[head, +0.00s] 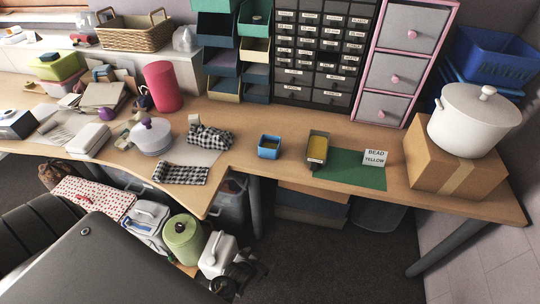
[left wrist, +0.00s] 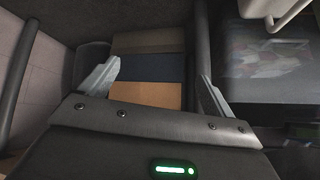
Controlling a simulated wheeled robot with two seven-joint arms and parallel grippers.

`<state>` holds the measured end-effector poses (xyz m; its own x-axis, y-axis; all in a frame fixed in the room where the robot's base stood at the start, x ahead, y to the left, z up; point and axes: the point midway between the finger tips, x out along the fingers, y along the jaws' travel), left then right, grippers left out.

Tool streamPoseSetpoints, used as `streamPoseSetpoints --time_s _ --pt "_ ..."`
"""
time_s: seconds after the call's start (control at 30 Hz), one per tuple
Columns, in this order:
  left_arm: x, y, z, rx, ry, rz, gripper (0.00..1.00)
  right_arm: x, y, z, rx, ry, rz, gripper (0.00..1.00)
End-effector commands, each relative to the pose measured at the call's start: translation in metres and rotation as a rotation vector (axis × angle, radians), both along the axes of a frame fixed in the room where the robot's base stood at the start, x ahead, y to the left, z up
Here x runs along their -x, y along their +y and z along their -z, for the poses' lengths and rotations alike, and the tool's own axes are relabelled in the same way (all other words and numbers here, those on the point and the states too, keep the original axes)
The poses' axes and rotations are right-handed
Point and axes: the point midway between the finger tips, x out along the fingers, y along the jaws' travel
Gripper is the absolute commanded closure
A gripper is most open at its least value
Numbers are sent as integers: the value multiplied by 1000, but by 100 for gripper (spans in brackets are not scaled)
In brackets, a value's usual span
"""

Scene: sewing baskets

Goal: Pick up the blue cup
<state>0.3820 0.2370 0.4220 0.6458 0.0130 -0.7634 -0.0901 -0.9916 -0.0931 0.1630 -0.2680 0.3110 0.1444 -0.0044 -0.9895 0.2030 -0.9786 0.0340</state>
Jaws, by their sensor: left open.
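The blue cup (head: 269,147) is a small square-sided blue container standing on the wooden desk (head: 290,127) near its front edge, in the middle of the head view. Something yellowish shows inside it. My left gripper (left wrist: 160,70) shows only in the left wrist view, with its two pale fingers wide apart and nothing between them. Behind the fingers are orange, dark blue and brown bands, and the cup does not show there. My right gripper is in neither view.
A dark tray with yellow contents (head: 317,148) stands right of the cup, by a green mat (head: 352,170) and a "BEAD YELLOW" card (head: 376,158). Checkered cloth (head: 210,138) lies to the left. A drawer cabinet (head: 323,50) stands behind. A box (head: 455,160) carries a white pot (head: 472,118).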

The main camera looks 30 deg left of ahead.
Motion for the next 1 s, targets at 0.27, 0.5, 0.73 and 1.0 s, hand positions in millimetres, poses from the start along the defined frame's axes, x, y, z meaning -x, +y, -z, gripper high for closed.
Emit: streamPoseSetpoints --time_s 0.27,0.5,0.73,1.0 --pt "-125 22 -209 29 -501 -151 11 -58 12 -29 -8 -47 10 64" --pt "-129 45 -307 43 -696 -227 11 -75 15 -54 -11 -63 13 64" --pt "-148 57 -342 12 -853 -291 11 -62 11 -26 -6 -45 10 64" --pt "-159 62 -348 3 -883 -303 11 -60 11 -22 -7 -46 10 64"
